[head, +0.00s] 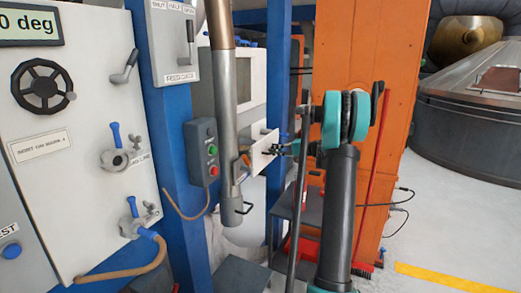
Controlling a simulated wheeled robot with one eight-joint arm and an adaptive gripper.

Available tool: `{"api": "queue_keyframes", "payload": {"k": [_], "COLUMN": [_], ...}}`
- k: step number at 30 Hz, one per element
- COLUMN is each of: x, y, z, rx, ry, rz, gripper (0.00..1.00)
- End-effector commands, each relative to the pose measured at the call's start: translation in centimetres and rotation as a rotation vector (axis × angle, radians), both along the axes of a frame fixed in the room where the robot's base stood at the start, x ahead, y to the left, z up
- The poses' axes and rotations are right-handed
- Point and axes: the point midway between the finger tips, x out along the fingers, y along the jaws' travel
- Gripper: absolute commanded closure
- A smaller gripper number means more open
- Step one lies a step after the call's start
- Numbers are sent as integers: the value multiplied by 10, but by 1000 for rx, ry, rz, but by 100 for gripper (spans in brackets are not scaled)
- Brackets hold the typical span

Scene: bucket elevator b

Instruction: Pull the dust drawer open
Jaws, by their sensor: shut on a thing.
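The dust drawer (260,156) appears to be the small pale box-like front near the middle of the head view, right of the grey metal pipe. My gripper (284,148) is at its right side, small and dark. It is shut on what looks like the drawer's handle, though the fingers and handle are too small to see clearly. My arm reaches to it from the lower right. How far the drawer stands out from its housing cannot be told from this angle.
A grey pipe (227,100) and a control box with buttons (202,150) stand left of the drawer. A white panel (75,120) with a handwheel and valves fills the left. An orange column (352,45) stands behind. Open floor (440,225) lies to the right.

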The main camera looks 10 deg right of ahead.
Motion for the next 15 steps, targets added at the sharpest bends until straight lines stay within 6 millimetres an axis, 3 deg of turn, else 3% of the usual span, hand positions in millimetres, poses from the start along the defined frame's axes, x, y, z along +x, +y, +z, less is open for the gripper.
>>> {"api": "queue_keyframes", "payload": {"k": [6,15], "x": [-27,-45], "y": [-38,-63], "z": [0,0], "rx": [-1,0], "ry": [1,0], "rz": [-3,0], "gripper": [100,100]}}
